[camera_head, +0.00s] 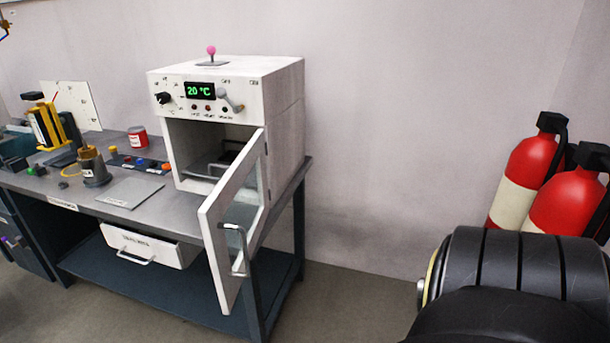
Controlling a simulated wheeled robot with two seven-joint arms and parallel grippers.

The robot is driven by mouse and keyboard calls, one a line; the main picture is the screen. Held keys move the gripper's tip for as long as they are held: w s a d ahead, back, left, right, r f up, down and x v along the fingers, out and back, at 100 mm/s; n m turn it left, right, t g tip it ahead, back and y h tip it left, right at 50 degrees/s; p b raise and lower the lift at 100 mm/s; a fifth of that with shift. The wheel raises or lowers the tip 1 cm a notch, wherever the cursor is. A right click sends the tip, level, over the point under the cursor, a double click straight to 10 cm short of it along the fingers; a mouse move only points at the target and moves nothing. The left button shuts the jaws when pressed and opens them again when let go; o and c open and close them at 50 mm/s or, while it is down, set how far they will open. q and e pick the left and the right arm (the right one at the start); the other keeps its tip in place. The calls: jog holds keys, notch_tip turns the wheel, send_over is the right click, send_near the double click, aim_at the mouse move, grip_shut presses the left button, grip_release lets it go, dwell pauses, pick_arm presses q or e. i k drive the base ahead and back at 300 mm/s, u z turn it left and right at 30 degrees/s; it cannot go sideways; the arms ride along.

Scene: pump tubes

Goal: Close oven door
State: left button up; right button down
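The white oven (283,84) stands at the right end of the grey workbench. Its front panel has a green display reading 20 °C, a knob and several buttons. The oven door (219,219) is wide open. It is hinged on the oven's right side and swings out toward me past the bench's front edge. The door has a glass pane and a metal handle (236,250) on its outer face. The oven's inside shows a rack with something dark on it. Neither of my grippers shows. A dark rounded part at the lower right may be my own arm.
The workbench (130,213) holds a flat grey plate (130,192), a red can (138,137) and a yellow-black device (47,125). A white drawer (148,246) is under it. Red fire extinguishers (524,170) stand at right. Floor between bench and extinguishers is clear.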

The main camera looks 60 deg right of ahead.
aim_at(227, 280)
jog(key=z, duration=1.45)
jog(key=i, duration=1)
jog(key=u, duration=2.15)
